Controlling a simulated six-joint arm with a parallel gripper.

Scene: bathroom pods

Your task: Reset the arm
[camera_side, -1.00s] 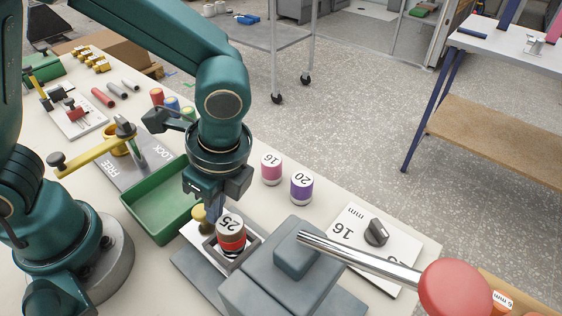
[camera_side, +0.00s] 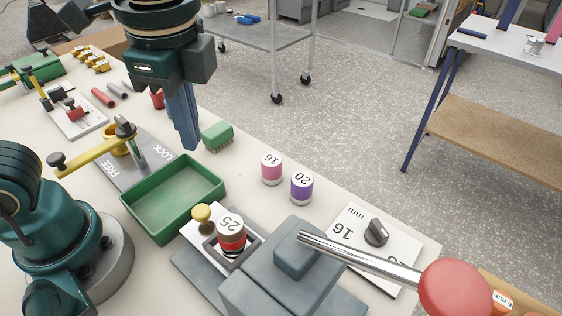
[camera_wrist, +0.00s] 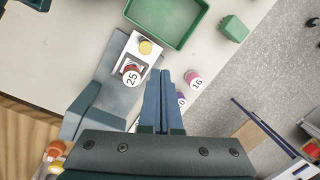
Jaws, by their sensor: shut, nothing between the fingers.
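My gripper (camera_side: 187,125) is shut and empty, raised above the bench behind the green tray (camera_side: 133,203), with its blue fingers pointing down. In the wrist view my gripper (camera_wrist: 165,76) shows its two fingers side by side. The red cylinder marked 25 (camera_side: 231,240) stands in a square grey holder in front of the press block, apart from my gripper. It also shows in the wrist view (camera_wrist: 131,74). A yellow knob (camera_side: 202,214) stands beside the holder.
A pink cylinder marked 16 (camera_side: 271,170) and a purple one marked 20 (camera_side: 301,188) stand on the bench. A green brush-like block (camera_side: 217,137) lies near the fingers. A long lever with a red knob (camera_side: 455,287) reaches right. The yellow-handled FREE/LOCK lever (camera_side: 95,153) stands left.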

